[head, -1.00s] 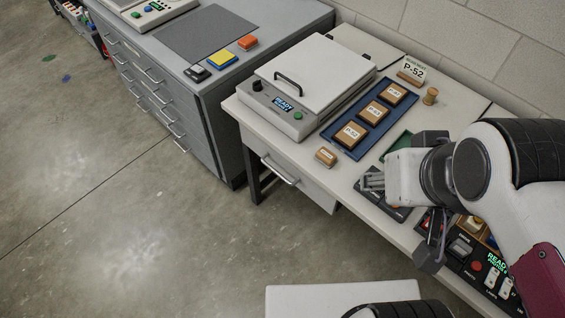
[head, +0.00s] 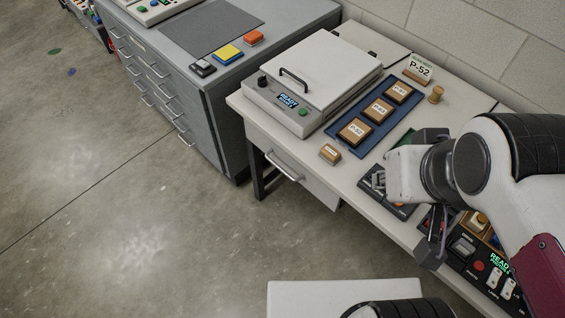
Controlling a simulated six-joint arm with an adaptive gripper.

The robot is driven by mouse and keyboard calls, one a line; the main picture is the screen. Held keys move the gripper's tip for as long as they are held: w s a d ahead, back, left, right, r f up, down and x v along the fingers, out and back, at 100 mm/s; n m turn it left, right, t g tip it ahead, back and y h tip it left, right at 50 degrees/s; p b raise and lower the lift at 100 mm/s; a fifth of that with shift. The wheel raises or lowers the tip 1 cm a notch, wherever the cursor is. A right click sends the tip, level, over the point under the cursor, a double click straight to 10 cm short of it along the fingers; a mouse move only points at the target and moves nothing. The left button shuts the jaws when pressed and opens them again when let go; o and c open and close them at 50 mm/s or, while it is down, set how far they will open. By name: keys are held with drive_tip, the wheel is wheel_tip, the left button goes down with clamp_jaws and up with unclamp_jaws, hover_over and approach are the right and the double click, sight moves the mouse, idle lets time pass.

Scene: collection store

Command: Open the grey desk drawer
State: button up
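The desk drawer (head: 304,182) is a pale grey front under the near edge of the light-topped desk (head: 244,103). It has a silver bar handle (head: 283,166) and looks closed. My gripper (head: 432,248) is a dark shape below my white wrist, at the desk's front edge, well to the right of the handle and apart from it. My wrist and arm hide much of it, and its fingertips are not clear. I see nothing held in it.
A grey cabinet (head: 205,140) with several handled drawers stands left of the desk. A lidded machine (head: 325,70), a blue tray (head: 368,139) of labelled blocks, a small wooden block (head: 330,153) and a control panel (head: 470,262) are on the desk. The floor before the drawer is clear.

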drive_tip(key=n+g+h, duration=0.2)
drive_tip(key=n+g, duration=0.2)
drive_tip(key=n, duration=0.5)
approach(281, 168)
drive_tip(key=shift+s+d, duration=0.1)
drive_tip(key=shift+d, duration=0.1)
drive_tip(key=shift+f, duration=0.1)
idle(0.6)
drive_tip(key=shift+x, duration=3.75)
drive_tip(key=shift+a, duration=0.15)
clamp_jaws()
